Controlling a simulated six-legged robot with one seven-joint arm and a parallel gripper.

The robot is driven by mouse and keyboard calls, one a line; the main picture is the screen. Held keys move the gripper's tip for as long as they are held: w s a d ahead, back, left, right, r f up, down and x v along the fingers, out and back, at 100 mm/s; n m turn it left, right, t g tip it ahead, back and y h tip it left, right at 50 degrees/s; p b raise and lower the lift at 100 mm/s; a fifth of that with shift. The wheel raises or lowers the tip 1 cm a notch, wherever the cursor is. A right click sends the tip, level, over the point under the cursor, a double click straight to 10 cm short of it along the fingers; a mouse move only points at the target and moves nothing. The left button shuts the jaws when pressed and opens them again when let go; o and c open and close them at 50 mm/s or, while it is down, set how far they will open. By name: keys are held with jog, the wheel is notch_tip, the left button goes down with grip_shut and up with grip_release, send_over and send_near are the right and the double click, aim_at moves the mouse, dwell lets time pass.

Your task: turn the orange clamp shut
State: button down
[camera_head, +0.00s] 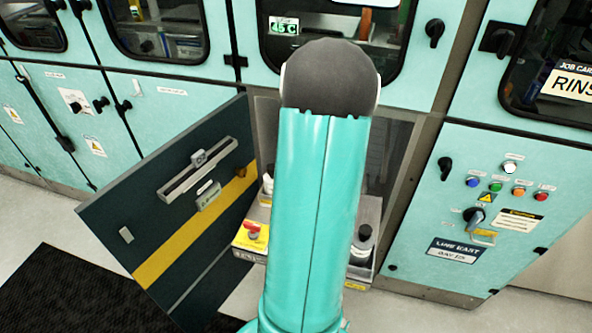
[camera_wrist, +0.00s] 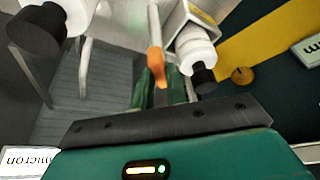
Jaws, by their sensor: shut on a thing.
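The orange clamp (camera_wrist: 156,62) shows in the wrist view as a small orange lever on the end of a pale metal rod. My gripper (camera_wrist: 160,86) has its two green fingers on either side of the lever's lower end and is shut on it. The lower part of the lever is hidden between the fingers. In the head view my own teal arm covers the middle of the open cabinet, so the clamp and my gripper are hidden there.
White bottles with black caps (camera_wrist: 195,48) (camera_wrist: 38,30) stand close on both sides of the fingers. The dark cabinet door (camera_head: 150,235) hangs open at the left. A yellow box with a red knob (camera_head: 250,236) and a control panel (camera_head: 500,200) flank my arm.

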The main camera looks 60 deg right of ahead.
jog(key=n+y, duration=0.1)
jog(key=n, duration=0.1)
jog(key=n+y, duration=0.1)
jog(key=n, duration=0.2)
jog(key=shift+s+d+n+t, duration=0.2)
jog(key=shift+n+t, duration=0.1)
jog(key=shift+t, duration=0.1)
jog(key=shift+n+y, duration=0.8)
jog(key=shift+n, duration=1.3)
jog(key=c, duration=1.4)
grip_release()
jog(key=shift+w, duration=0.1)
jog(key=shift+d+r, duration=0.1)
jog(key=v, duration=1.3)
jog(key=shift+r, duration=0.3)
